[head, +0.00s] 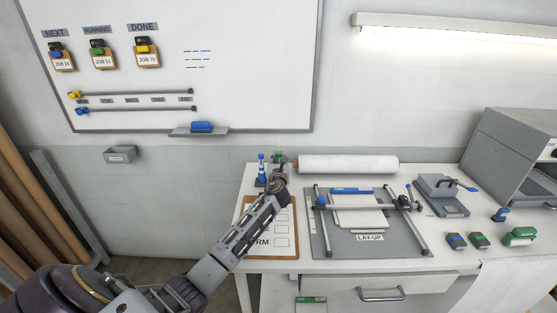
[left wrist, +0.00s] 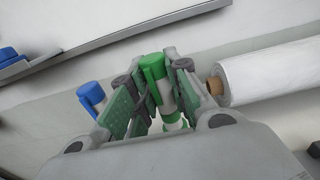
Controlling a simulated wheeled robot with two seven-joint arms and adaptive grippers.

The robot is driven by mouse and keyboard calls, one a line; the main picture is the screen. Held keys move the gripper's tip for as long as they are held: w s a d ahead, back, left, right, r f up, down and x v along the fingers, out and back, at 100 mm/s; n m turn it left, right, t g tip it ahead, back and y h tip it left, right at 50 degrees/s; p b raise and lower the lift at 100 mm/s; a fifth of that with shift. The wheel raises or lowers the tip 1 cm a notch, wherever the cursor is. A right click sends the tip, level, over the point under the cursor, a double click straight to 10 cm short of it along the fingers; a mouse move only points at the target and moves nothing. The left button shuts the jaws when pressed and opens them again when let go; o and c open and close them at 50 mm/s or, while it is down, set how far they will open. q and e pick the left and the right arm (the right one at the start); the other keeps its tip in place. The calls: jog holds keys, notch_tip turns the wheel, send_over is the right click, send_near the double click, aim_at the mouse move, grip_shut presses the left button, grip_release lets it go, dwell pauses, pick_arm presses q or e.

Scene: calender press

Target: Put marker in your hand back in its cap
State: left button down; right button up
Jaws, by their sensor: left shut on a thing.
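My left gripper (left wrist: 160,98) is shut on a green and white marker (left wrist: 164,92), which stands between the two finger pads in the left wrist view. Its green end points up and a further green band and white part show lower down. I cannot tell whether that lower part is a separate cap. In the head view my left gripper (head: 279,172) is at the back left of the table, over the clipboard's top edge, with green (head: 278,156) showing just beyond it. A blue and white marker (left wrist: 92,97) stands left of the fingers; the head view shows it upright (head: 262,172).
A white roll (head: 348,164) lies along the table's back, right of my gripper. A clipboard (head: 285,245) lies below my arm. The lay-up board (head: 322,240) with its frame is to the right. A whiteboard (head: 240,60) hangs above, with a blue eraser (head: 201,127) on its ledge.

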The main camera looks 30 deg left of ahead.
pick_arm(q)
jog(key=shift+f, duration=0.35)
jog(key=c, duration=1.3)
grip_release()
jog(key=shift+s, duration=0.1)
jog(key=v, duration=1.1)
jog(key=shift+s+d, duration=0.15)
jog(key=shift+s, duration=0.2)
